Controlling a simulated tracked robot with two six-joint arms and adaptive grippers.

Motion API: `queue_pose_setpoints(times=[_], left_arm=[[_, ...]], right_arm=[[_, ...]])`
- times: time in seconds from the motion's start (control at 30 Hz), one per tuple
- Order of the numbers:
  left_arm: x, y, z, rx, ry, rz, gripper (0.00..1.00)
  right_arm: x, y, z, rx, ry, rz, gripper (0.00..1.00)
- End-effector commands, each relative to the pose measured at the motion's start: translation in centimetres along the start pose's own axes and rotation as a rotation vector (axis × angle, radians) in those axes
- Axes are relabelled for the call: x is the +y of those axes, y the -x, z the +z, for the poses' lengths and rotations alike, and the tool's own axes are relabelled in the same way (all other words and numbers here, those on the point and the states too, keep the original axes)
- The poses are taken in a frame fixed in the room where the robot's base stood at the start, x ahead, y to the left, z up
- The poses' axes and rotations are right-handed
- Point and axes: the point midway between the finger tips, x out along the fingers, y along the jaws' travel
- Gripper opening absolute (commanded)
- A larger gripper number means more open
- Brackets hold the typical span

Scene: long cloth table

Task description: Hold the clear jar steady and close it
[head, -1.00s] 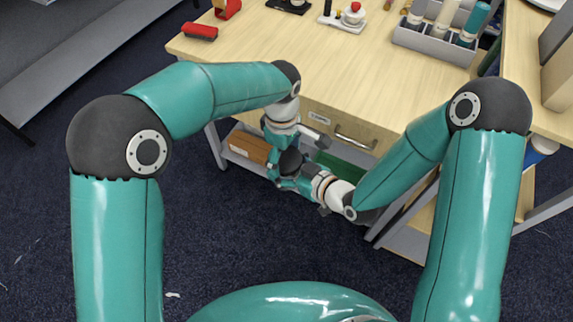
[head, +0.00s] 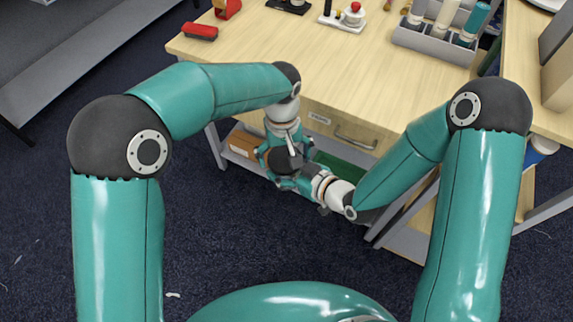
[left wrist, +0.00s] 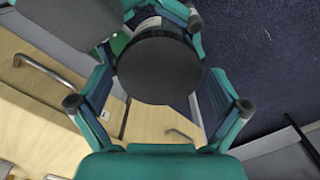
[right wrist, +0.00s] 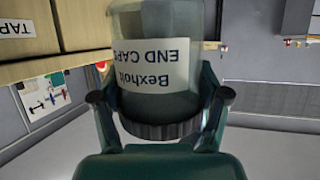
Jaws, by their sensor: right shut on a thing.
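The clear jar (right wrist: 160,60) fills the middle of the right wrist view, upside down there, with a white label reading "Bexholt END CAPS". A dark ribbed lid (right wrist: 158,128) sits on its mouth; how tight it is I cannot tell. The lid's round top (left wrist: 158,65) shows in the left wrist view. My right gripper (right wrist: 160,97) is shut on the jar, one finger on each side. My left gripper (left wrist: 160,90) points down from above the lid, its fingers spread wide on both sides with visible gaps. In the head view the lid (head: 286,160) is partly hidden by my left gripper.
The wooden table (head: 330,65) with a drawer (head: 340,128) stands just behind the jar. A brown box (head: 243,144) lies on the shelf below.

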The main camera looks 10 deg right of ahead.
Motion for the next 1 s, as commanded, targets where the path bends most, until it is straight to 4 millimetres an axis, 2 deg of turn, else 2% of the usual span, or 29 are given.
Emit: queue_pose_setpoints(times=[0.27, 0.67, 1.0], left_arm=[[0.0, 0.3, -0.1, 0.002, 0.002, 0.002, 1.0], [0.1, 4.4, -0.1, 0.003, 0.002, 0.003, 1.0], [0.0, 4.6, 0.0, 0.001, 0.005, 0.002, 1.0]], right_arm=[[0.0, 0.0, 0.0, -0.001, -0.001, 0.0, 0.0], [0.0, 0.0, 0.1, -0.001, -0.001, 0.0, 0.0], [0.0, 0.0, 0.0, -0.001, -0.001, 0.0, 0.0]])
